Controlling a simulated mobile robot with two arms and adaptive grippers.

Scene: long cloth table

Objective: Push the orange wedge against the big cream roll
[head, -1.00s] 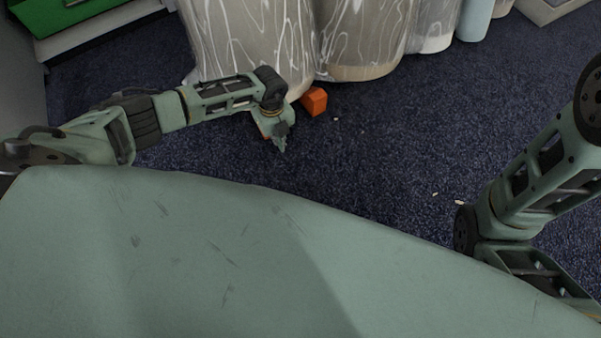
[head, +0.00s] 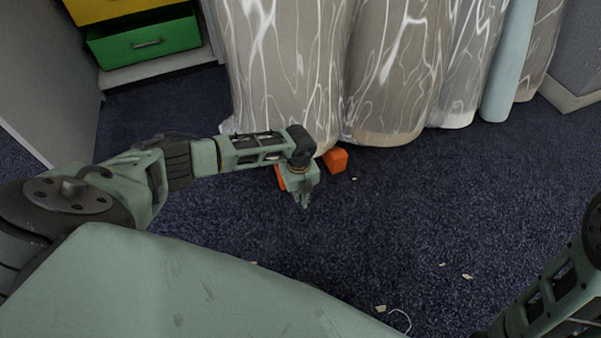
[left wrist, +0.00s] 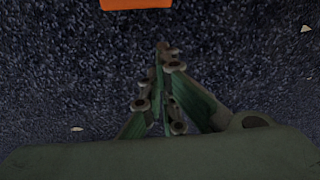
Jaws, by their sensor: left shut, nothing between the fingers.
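The orange wedge (head: 335,160) sits on the dark floor at the foot of the wrapped rolls, right of my left wrist in the head view. The big cream roll (head: 283,70) is the wide plastic-wrapped one standing at left; my left arm hides part of its foot. I cannot tell whether wedge and roll touch. My left gripper (head: 304,203) is shut and empty, pointing down, nearer to me than the wedge and apart from it. An orange patch (head: 280,178) shows left of the gripper. An orange edge (left wrist: 136,3) tops the left wrist view beyond the closed fingertips (left wrist: 164,48).
More wrapped rolls (head: 395,70) and a pale blue roll (head: 508,65) stand to the right. A drawer unit with a green drawer (head: 146,44) is at upper left. Small pale scraps (head: 467,276) lie on the floor. Open carpet (head: 430,210) lies at centre right.

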